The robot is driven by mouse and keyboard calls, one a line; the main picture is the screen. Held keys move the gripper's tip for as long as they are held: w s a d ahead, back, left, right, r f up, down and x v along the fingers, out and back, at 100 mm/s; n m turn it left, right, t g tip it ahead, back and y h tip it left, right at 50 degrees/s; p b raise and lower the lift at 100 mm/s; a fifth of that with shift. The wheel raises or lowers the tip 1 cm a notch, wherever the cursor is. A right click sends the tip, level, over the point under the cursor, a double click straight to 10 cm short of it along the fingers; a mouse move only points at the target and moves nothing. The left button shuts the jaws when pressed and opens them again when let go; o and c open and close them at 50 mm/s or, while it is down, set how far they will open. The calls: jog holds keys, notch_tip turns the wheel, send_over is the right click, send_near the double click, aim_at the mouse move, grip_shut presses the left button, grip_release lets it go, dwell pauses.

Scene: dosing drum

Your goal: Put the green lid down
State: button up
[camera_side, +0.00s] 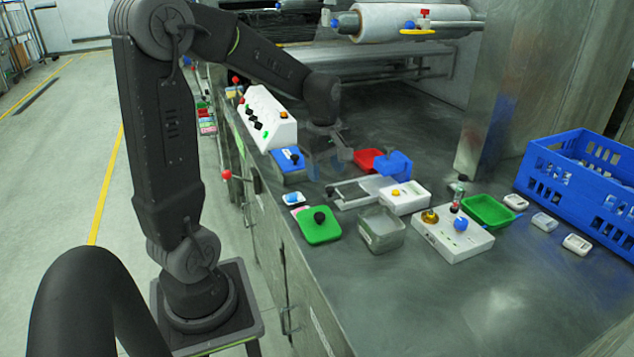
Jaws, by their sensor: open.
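The green lid (319,230) with a black knob lies on the steel bench near its left edge, just left of an open grey metal box (381,235). It lies partly by a small white item with a blue top (293,198). My gripper (328,163) is open and appears empty. It is behind the green lid and apart from it, between a metal box with a blue lid (287,158) and a red container (367,159). Its fingertips are small and partly blend with the bench.
A white box with a yellow button (404,197) and a white control box with a blue knob (452,236) stand mid-bench. A green tray (489,211), small white devices (545,222) and a blue crate (580,180) are to the right. The front bench is clear.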

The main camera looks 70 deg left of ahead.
jog(key=s+d+r+m+t, duration=0.2)
jog(key=s+d+m, duration=0.3)
jog(key=d+m, duration=0.4)
jog(key=s+d+r+m+t, duration=0.3)
jog(key=s+d+r+m, duration=0.1)
jog(key=d+m, duration=0.5)
jog(key=shift+s+d+r+m, duration=0.4)
jog(key=shift+s+m, duration=0.2)
jog(key=shift+m, duration=0.4)
